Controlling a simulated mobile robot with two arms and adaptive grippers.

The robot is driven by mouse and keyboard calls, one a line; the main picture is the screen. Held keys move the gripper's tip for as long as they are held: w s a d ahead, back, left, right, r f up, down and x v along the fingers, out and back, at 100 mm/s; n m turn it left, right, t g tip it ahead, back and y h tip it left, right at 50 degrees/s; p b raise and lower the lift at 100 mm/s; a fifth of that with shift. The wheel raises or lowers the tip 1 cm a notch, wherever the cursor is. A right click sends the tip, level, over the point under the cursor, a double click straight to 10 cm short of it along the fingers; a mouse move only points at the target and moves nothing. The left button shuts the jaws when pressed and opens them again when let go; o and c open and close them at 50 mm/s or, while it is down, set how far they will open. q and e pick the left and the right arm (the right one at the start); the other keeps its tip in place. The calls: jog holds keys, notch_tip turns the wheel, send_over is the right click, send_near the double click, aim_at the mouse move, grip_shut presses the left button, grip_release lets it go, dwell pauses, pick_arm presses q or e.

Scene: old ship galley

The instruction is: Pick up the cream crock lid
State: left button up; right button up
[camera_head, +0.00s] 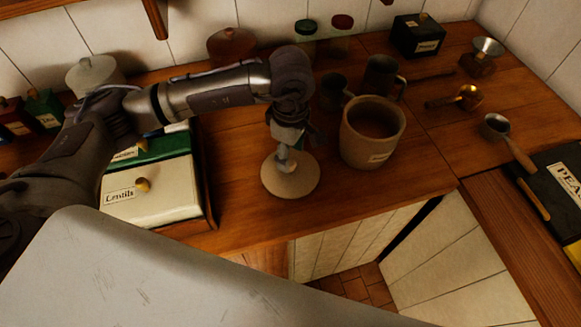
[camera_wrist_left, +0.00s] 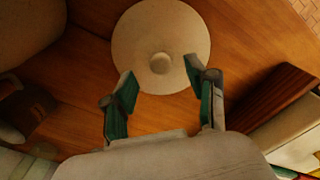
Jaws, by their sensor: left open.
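The cream crock lid (camera_head: 285,185) lies flat on the wooden counter, left of the open cream crock (camera_head: 368,150). In the left wrist view the lid (camera_wrist_left: 160,25) is a pale disc with a round knob (camera_wrist_left: 160,63) at its middle. My left gripper (camera_head: 288,155) points down over the lid, its fingers partly hiding the knob in the head view. In the left wrist view the gripper (camera_wrist_left: 160,76) is open, with green-padded fingertips on either side of the knob and nothing held. Whether the fingertips touch the lid cannot be told. My right gripper is out of view.
The labelled drawer box (camera_head: 150,190) stands left of the lid. Dark mugs (camera_head: 382,77) stand behind the crock. A brass scoop (camera_head: 468,97) and a strainer (camera_head: 497,125) lie to the right. The counter's front edge (camera_head: 330,222) is close to the lid.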

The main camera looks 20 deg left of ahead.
pick_arm(q)
jog(key=shift+f+p, duration=0.6)
jog(key=shift+f, duration=1.35)
grip_shut()
